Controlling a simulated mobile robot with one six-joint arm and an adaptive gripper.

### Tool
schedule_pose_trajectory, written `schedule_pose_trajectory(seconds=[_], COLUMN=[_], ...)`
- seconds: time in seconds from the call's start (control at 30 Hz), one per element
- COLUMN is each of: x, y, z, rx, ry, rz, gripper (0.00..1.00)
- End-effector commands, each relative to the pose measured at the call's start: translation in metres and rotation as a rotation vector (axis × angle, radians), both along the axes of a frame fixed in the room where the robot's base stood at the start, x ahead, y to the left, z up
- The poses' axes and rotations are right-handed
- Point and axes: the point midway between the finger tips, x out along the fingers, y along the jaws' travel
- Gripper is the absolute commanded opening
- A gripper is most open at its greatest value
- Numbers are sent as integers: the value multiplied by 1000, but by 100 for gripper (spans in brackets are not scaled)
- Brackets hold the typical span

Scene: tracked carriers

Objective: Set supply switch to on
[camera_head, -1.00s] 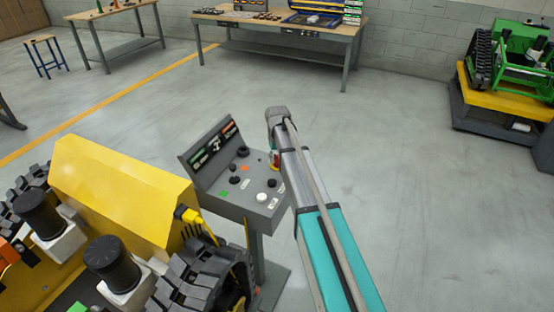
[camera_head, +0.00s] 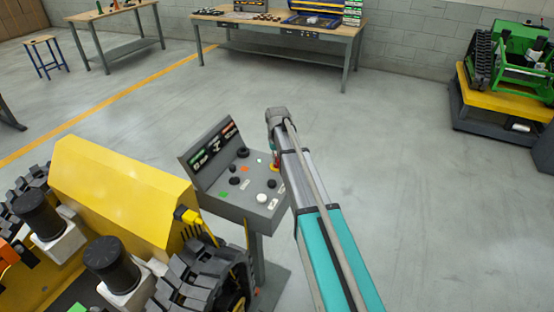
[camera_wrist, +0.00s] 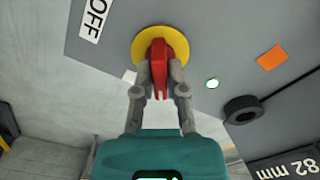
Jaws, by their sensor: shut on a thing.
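The supply switch is a red handle (camera_wrist: 158,50) on a round yellow base (camera_wrist: 180,36), set in the grey console panel (camera_wrist: 210,45). In the wrist view the handle points up and down the picture. My gripper (camera_wrist: 160,76) is shut on the handle, one finger on each side. An OFF label (camera_wrist: 96,14) lies on the panel to the upper left of the switch. In the head view the yellow base (camera_head: 273,168) shows small beside my arm, which hides part of the switch and most of my gripper.
A small lit lamp (camera_wrist: 212,83), a black knob (camera_wrist: 243,109) and an orange label (camera_wrist: 271,57) lie right of the switch. A yellow tracked carrier (camera_head: 120,190) stands close left of the console (camera_head: 240,203).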

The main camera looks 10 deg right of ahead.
Motion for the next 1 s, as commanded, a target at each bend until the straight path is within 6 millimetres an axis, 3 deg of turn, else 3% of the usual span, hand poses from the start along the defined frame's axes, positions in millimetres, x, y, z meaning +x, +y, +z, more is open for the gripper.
schedule_pose_trajectory(seconds=[0.6,1.0], x=[-1,-1], y=[0,0], z=[-1,-1], rx=[0,-1], ry=[0,0], rz=[-461,-618], gripper=[0,0])
